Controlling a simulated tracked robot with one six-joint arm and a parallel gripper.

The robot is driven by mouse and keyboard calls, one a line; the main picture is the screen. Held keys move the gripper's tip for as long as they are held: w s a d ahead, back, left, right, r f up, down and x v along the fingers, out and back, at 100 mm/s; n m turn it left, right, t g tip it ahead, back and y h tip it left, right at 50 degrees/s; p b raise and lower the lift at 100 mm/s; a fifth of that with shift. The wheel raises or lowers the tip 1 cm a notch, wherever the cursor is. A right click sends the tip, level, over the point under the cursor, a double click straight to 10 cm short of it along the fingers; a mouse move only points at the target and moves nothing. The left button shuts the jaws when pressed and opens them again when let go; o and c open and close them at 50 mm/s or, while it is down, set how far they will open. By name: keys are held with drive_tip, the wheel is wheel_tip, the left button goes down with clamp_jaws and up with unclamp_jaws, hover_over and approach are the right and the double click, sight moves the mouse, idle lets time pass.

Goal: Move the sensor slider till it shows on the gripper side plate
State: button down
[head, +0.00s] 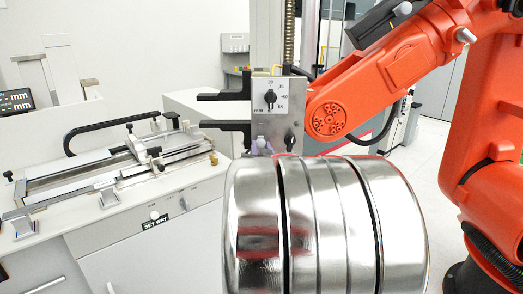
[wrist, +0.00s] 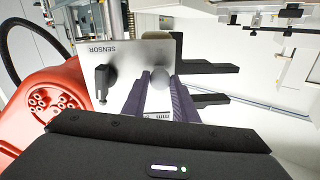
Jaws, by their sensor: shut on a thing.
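The grey side plate (head: 268,124) stands upright on the column in the head view, with a dial on its upper part. The wrist view shows this plate (wrist: 140,58) close up, with the word SENSOR on it. My gripper (wrist: 158,80) has its two purple fingers at the plate's lower edge, shut on a small part taken as the sensor slider, which the fingers mostly hide. In the head view the purple fingertips (head: 262,148) show just above my shiny metal wrist. A black knob (wrist: 102,82) stands on the plate beside the fingers, apart from them.
Two black arms (head: 224,97) (head: 226,125) stick out left from the plate, close to my gripper. A white bench (head: 120,199) with a slide device (head: 110,165) stands at the left. A threaded spindle (head: 289,35) rises above the plate. Open floor (head: 432,175) shows at the right.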

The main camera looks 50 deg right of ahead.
drive_tip(key=shift+r, duration=0.15)
drive_tip(key=c, duration=1.4)
unclamp_jaws()
